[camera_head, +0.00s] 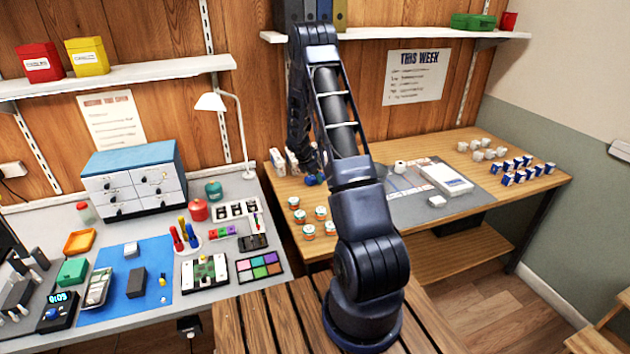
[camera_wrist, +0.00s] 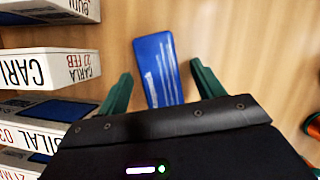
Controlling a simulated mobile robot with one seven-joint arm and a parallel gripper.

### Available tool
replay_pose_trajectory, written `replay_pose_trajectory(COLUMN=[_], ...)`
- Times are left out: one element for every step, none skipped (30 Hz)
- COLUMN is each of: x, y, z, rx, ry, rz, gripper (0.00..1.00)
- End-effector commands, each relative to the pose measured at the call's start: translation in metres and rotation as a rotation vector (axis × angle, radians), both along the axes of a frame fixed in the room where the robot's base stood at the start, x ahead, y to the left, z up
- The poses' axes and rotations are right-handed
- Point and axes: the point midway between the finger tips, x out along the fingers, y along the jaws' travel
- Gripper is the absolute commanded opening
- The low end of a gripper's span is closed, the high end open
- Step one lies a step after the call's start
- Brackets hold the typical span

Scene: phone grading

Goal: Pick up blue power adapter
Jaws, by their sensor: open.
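A blue rectangular item with white print (camera_wrist: 157,68), which may be the blue power adapter, lies on a wood surface in the wrist view. My gripper (camera_wrist: 160,70) is open, with one green fingertip on each side of the item and gaps visible on both sides. The lower end of the item is hidden behind the dark gripper body. I cannot see prongs on it or tell its height below the fingers. In the head view a small blue thing (camera_head: 312,180) shows beside my arm on the wooden table; my gripper is mostly hidden there.
White labelled boxes (camera_wrist: 50,68) stand close to the left of my gripper. On the wooden table (camera_head: 395,232), orange-and-white round containers (camera_head: 309,231), a grey mat with a white device (camera_head: 446,178), and blue-and-white items (camera_head: 520,170) stand apart. The grey bench (camera_head: 215,285) at left is crowded.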

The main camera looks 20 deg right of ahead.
Motion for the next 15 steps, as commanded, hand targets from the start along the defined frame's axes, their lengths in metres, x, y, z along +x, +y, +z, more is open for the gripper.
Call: replay_pose_trajectory(x=[0.0000,0.0000,0.0000,0.0000,0.0000,0.0000,0.0000,0.0001,0.0001,0.0001,0.0001,0.0001,0.0001,0.0001,0.0001], y=[0.0000,0.0001,0.0000,0.0000,0.0000,0.0000,0.0000,0.0001,0.0001,0.0001,0.0001,0.0001,0.0001,0.0000,0.0000], z=[-0.0008,-0.0011,-0.0015,-0.0018,-0.0021,-0.0023,-0.0023,-0.0023,-0.0023,-0.0023,-0.0023,-0.0022,-0.0022,-0.0022,-0.0022], rx=[0.000,0.000,0.000,0.000,0.000,0.000,0.000,0.000,0.000,0.000,0.000,0.000,0.000,0.000,0.000], ry=[0.000,0.000,0.000,0.000,0.000,0.000,0.000,0.000,0.000,0.000,0.000,0.000,0.000,0.000,0.000], rz=[0.000,0.000,0.000,0.000,0.000,0.000,0.000,0.000,0.000,0.000,0.000,0.000,0.000,0.000,0.000], gripper=[0.67,0.67,0.67,0.67,0.67,0.67,0.67,0.67,0.67,0.67,0.67,0.67,0.67,0.61,0.54])
